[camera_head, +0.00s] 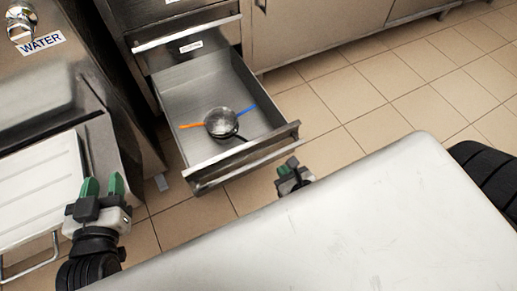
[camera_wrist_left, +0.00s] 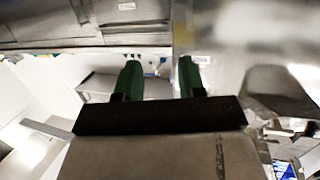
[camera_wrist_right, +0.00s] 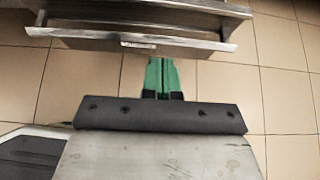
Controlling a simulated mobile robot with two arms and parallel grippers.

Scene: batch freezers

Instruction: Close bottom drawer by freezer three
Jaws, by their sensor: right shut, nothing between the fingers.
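The bottom drawer (camera_head: 168,104) is pulled out in the head view. A dark round pan-like item (camera_head: 221,122) and orange and blue utensils lie inside it. Its front panel (camera_head: 243,158) also shows in the right wrist view (camera_wrist_right: 140,42). My right gripper (camera_head: 289,166) is shut and empty, just in front of the drawer front near its right end; its green fingertips (camera_wrist_right: 163,60) point at the front's lower edge. I cannot tell whether they touch. My left gripper (camera_head: 103,186) is open and empty at the left, by the freezer's tray, away from the drawer.
A steel machine with a WATER label (camera_head: 43,43) stands at the left, with a white tray-like shelf (camera_head: 42,185). A closed drawer (camera_head: 187,33) is above the open one. Steel cabinets (camera_head: 315,30) line the back. Tiled floor (camera_head: 400,100) is free at the right.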

